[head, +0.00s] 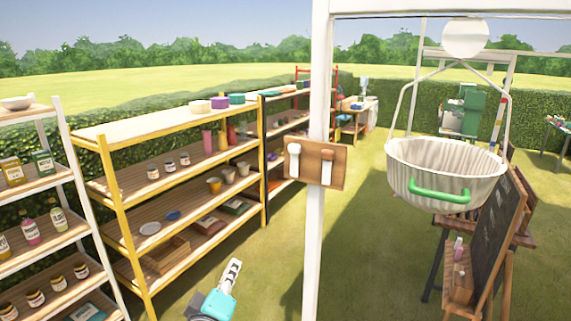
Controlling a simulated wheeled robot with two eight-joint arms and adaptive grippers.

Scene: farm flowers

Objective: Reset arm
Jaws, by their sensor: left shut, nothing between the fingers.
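My left gripper (231,275) shows at the bottom centre-left of the head view, with a turquoise body and pale fingers pointing up. Its fingers are together and nothing is between them. It is over the grass, in front of the yellow-framed shelf and apart from it. My right gripper is not in view.
A yellow-framed shelf (118,212) with pots and jars stands at left, beside a white-framed shelf (69,148). A white post (316,225) with a wooden switch board (331,165) rises near the middle. A white hanging basket (445,165) and a chalkboard (497,228) are at right.

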